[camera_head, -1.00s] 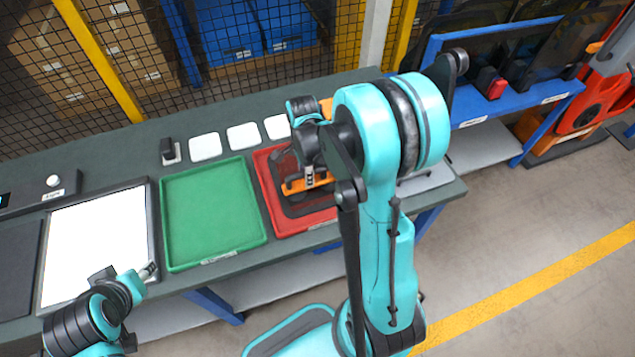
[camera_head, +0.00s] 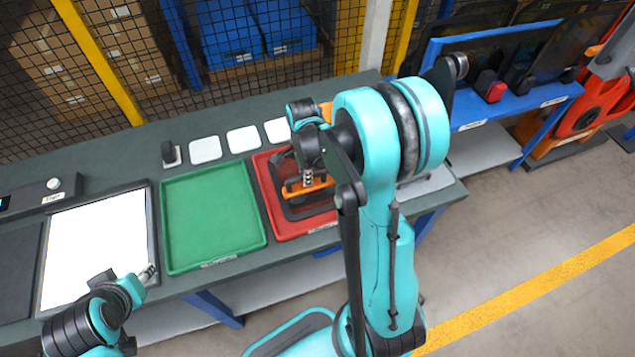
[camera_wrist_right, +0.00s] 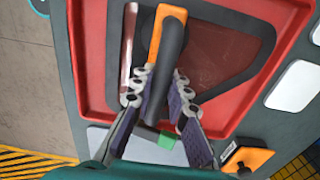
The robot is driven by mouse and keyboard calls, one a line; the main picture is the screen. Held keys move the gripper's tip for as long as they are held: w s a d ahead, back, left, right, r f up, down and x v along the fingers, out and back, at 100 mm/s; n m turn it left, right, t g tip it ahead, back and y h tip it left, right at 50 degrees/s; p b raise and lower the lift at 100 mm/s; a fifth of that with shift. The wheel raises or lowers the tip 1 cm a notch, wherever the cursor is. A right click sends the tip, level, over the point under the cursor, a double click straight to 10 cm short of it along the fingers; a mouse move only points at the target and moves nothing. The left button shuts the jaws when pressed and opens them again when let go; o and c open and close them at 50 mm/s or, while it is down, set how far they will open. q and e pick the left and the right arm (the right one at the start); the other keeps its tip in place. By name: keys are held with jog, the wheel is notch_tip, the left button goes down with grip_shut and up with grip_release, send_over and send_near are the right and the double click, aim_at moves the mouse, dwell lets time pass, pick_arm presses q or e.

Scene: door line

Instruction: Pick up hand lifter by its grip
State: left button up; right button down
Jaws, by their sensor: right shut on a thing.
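The hand lifter (camera_wrist_right: 168,42) has an orange body with a long black grip. It lies over a dark framed panel (camera_wrist_right: 222,55) in the red tray; its orange part (camera_head: 307,188) shows in the head view. My right gripper (camera_head: 307,177) is above the red tray, its fingers on either side of the black grip. In the wrist view my right gripper (camera_wrist_right: 162,108) is closed around the grip, hiding part of it. Whether the lifter is clear of the panel I cannot tell. My left gripper (camera_head: 132,276) is at the near left bench edge; its jaws are unclear.
The red tray (camera_head: 262,172) stands beside a green tray (camera_head: 212,215), which is empty. A white lit panel (camera_head: 98,245) lies further left. Several white pads (camera_head: 243,139) line the back. An orange-and-black item (camera_wrist_right: 247,158) is beside the red tray. Wire mesh stands behind.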

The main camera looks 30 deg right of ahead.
jog(key=shift+r, duration=0.15)
jog(key=shift+r+p, duration=1.45)
jog(key=shift+r, duration=0.45)
